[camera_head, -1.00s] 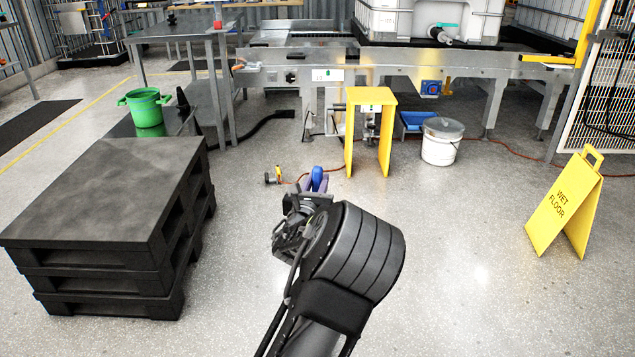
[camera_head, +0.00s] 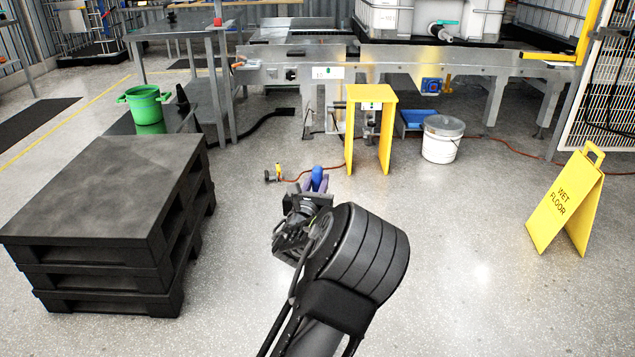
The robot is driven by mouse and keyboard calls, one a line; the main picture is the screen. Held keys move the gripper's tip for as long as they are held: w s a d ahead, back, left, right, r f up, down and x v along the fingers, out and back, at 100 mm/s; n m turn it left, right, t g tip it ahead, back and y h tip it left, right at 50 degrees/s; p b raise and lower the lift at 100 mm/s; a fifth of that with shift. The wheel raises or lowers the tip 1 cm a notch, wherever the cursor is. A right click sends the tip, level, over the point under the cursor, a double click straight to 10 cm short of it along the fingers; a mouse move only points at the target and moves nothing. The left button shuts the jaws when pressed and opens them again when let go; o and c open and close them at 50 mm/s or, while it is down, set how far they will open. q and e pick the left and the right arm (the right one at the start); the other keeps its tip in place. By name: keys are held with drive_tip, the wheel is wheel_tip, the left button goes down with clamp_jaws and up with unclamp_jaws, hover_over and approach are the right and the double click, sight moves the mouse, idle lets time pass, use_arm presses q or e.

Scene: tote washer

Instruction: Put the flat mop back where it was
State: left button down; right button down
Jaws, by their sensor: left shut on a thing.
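My left gripper (camera_head: 318,187) is in the middle of the view, above the open floor, and points away toward the yellow stand. It is shut on a blue thing (camera_head: 317,176), of which only a small rounded part shows. My own wrist and arm hide the rest, so I cannot tell from this view whether it is part of the flat mop. No mop head or long handle shows clearly anywhere. My right gripper is out of view.
A stack of black pallets (camera_head: 105,195) stands at left, with a green bucket (camera_head: 146,104) behind. A yellow stand (camera_head: 371,97), a lidded white bucket (camera_head: 441,145) and the steel conveyor (camera_head: 400,62) are ahead. A wet floor sign (camera_head: 566,200) stands right. An orange hose crosses the floor.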

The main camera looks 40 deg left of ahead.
use_arm(q)
drive_tip(key=shift+f+b, duration=0.45)
drive_tip(key=shift+b, duration=0.05)
drive_tip(key=shift+f, duration=0.15)
idle(0.5)
drive_tip(key=c, duration=1.4)
unclamp_jaws()
drive_tip(key=shift+o, duration=1.6)
drive_tip(key=shift+s+f, duration=0.1)
drive_tip(key=shift+f, duration=0.2)
drive_tip(key=o, duration=1.1)
drive_tip(key=shift+r, duration=0.15)
